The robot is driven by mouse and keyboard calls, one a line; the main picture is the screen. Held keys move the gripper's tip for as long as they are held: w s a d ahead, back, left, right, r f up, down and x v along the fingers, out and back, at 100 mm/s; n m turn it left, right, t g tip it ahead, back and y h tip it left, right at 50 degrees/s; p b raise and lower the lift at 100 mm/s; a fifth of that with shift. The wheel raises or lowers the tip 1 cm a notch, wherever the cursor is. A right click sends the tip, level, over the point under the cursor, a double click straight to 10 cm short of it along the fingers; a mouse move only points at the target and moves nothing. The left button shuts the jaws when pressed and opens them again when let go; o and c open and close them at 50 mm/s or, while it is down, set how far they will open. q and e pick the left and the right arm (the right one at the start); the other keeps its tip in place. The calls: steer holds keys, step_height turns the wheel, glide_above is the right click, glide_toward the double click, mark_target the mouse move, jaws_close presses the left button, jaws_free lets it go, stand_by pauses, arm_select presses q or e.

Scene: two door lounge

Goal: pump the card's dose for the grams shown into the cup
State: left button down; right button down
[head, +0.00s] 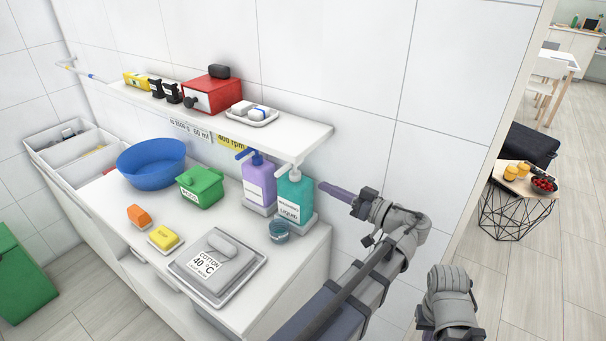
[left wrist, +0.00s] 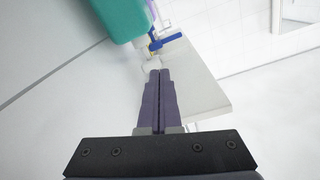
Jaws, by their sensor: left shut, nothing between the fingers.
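A teal pump bottle (head: 295,197) labelled LIQUID, with a white pump head (head: 290,170), stands near the counter's right end. It also shows at the top of the left wrist view (left wrist: 112,16). A small translucent blue-teal cup (head: 279,232) is just in front of it. A purple bottle (head: 258,182) with a blue pump head is to its left. A white card (head: 190,131) on the shelf edge reads about "to 1500 g 60 ml". I see no clear gram reading. My left gripper (head: 321,185) is shut and empty, right of the teal bottle, its fingertips pointing toward it. My right gripper is not visible.
A shelf (head: 301,131) overhangs the bottles, carrying a red box (head: 212,95) and a small tray. A yellow card (head: 232,142) reads 400 rpm. A blue bowl (head: 152,165), green box (head: 203,187), yellow bar and grey COTTON 40 °C item (head: 217,262) occupy the counter.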

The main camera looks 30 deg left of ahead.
arm_select(q)
steer(key=r+n+y, duration=0.1)
steer(key=r+n+y+b, duration=0.1)
steer(key=r, duration=0.1)
steer(key=w+r+n+y, duration=0.1)
steer(key=n, duration=0.1)
steer(key=shift+w+d+r+g+y, duration=0.1)
steer(key=shift+d+r+g+y, duration=0.2)
steer(key=shift+y, duration=0.1)
step_height(320, 180, up, 3)
steer(key=p, duration=0.3)
glide_above(288, 165)
steer(key=w+d, duration=0.1)
steer(key=d, duration=0.3)
steer(key=f+b, duration=0.2)
steer(key=shift+w+a+b, duration=0.15)
steer(key=shift+w+b, duration=0.05)
steer(key=shift+b, duration=0.1)
steer(key=shift+f+b, duration=0.85)
steer(key=shift+f, duration=0.05)
